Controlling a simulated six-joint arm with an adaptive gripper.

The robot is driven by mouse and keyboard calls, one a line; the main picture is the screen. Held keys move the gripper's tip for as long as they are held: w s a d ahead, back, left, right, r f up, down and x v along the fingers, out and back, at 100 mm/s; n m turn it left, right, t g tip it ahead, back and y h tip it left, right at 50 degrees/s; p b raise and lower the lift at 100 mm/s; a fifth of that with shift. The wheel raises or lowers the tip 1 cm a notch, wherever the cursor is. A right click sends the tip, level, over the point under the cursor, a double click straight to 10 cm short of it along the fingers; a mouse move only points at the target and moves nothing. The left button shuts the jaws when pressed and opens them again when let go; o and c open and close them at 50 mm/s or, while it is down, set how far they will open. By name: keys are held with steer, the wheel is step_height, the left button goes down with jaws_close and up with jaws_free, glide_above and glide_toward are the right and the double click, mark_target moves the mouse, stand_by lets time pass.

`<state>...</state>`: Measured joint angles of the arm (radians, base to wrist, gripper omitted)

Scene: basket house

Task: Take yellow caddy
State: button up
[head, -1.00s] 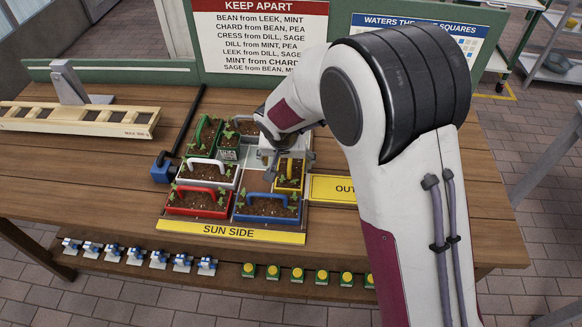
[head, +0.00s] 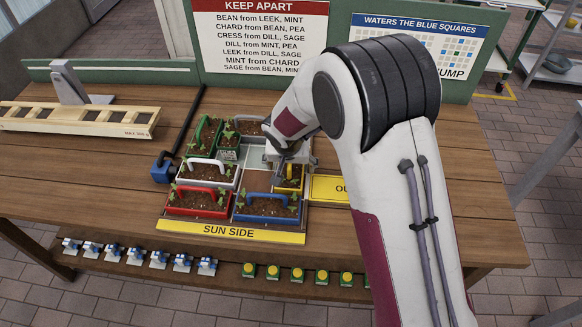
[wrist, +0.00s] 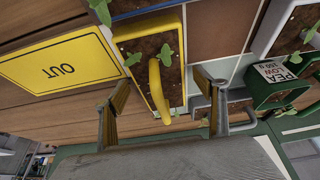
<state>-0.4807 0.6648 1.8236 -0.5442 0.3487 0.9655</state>
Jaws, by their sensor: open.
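The yellow caddy (head: 290,178) holds soil and seedlings and stands on the right side of the tray, behind the blue caddy (head: 266,207). In the wrist view the yellow caddy's arched handle (wrist: 156,88) shows between my fingers. My gripper (head: 290,158) is directly above the yellow caddy and hides part of it in the head view. In the wrist view my gripper (wrist: 163,100) is open, with one finger on each side of the handle. I cannot tell how far the fingertips are above the handle.
White (head: 208,173), red (head: 197,202) and green (head: 205,130) caddies stand in the same tray. A yellow OUT plate (head: 332,189) lies to the right. A wooden balance beam (head: 80,119) is at the left. Empty squares (head: 256,156) lie left of my gripper.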

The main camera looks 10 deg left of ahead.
steer(key=shift+w+f, duration=0.1)
steer(key=shift+f, duration=0.15)
stand_by(0.3)
steer(key=c, duration=1.5)
steer(key=shift+r, duration=0.1)
steer(key=shift+r, duration=4.95)
